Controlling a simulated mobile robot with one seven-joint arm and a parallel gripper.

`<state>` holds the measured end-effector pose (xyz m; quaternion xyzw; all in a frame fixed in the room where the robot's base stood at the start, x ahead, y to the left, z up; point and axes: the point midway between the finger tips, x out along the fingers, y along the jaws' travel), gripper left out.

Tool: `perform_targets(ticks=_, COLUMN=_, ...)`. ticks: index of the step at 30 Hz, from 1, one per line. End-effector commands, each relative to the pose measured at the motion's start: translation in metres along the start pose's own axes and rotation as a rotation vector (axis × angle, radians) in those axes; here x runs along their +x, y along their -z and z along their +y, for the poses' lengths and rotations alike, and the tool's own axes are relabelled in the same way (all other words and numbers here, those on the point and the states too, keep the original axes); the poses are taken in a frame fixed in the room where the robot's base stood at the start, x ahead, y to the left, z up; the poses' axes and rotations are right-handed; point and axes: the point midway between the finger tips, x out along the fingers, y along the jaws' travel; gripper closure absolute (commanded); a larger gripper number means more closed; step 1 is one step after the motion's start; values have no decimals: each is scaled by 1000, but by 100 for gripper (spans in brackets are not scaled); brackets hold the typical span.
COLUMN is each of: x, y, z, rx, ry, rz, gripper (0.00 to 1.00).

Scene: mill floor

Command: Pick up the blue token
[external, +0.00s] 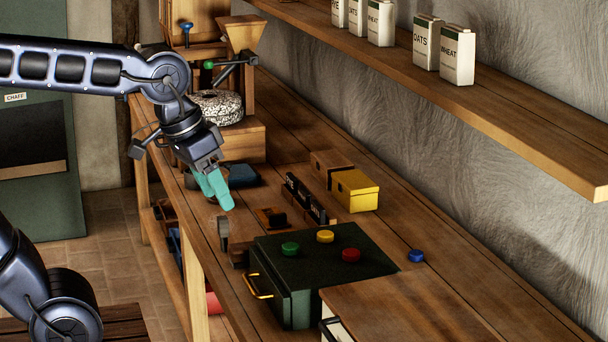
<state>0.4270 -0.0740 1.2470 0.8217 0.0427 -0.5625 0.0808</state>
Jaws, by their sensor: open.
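The blue token (416,256) is a small round disc lying on the wooden bench top, just right of the dark green box's back right corner. My gripper (219,203) has teal fingers and hangs over the bench's left part, pointing down. It is open with nothing visible between the fingers. It is well to the left of the blue token and farther along the bench from the camera. Nothing hides the token.
On the dark green box (275,256) lie a green token (290,248), a yellow token (325,236) and a red token (351,255). A yellow box (355,190) stands behind it. A wooden shelf (480,108) with cartons overhangs along the wall. Bench space right of the blue token is clear.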

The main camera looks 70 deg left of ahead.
Motion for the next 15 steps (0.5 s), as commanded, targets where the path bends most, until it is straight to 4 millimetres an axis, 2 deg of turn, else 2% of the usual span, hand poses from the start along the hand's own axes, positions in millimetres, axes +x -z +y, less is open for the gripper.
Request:
perform_targets(ticks=1, x=1, y=16, z=0, rx=-47, ry=-2, rz=-11, gripper=41)
perform_targets(ticks=7, x=7, y=72, z=-2, rx=-233, ry=-15, rz=-43, gripper=41)
perform_targets(ticks=15, x=27, y=147, z=-13, rx=-486, ry=-25, rz=-86, gripper=41)
